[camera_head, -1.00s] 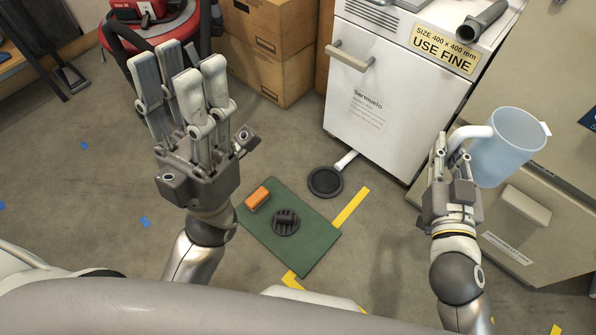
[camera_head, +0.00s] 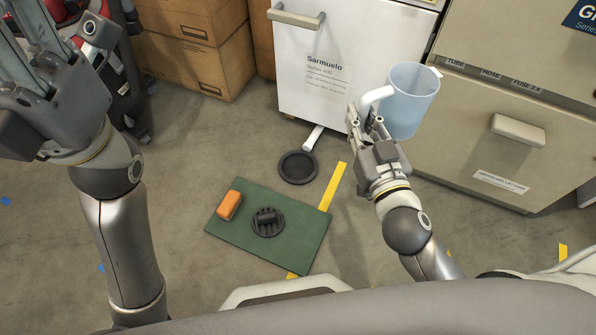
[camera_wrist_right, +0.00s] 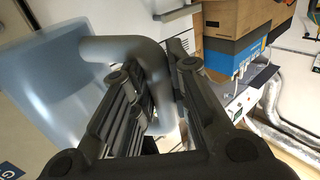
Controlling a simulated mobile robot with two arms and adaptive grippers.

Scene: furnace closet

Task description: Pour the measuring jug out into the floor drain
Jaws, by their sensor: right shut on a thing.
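The measuring jug (camera_head: 412,103) is a translucent pale blue cup with a light handle, roughly upright in the air in front of the tan cabinet. My right gripper (camera_head: 366,122) is shut on its handle. The wrist view shows the jug (camera_wrist_right: 50,85) on the left and the handle (camera_wrist_right: 125,50) between the fingers. I cannot tell what is inside the jug. A dark round disc (camera_head: 298,168) on the floor, met by a short white pipe, looks like the floor drain. It lies left of and below the jug in the picture. My left gripper (camera_head: 32,40) is empty, open and partly cropped.
A green mat (camera_head: 300,245) carries an orange block (camera_head: 229,205) and a dark round piece (camera_head: 267,222). Yellow tape (camera_head: 333,187) runs beside it. The white cabinet (camera_head: 340,65), tan cabinet (camera_head: 500,90) and cardboard boxes (camera_head: 190,55) bound the back. Floor around the disc is mostly clear.

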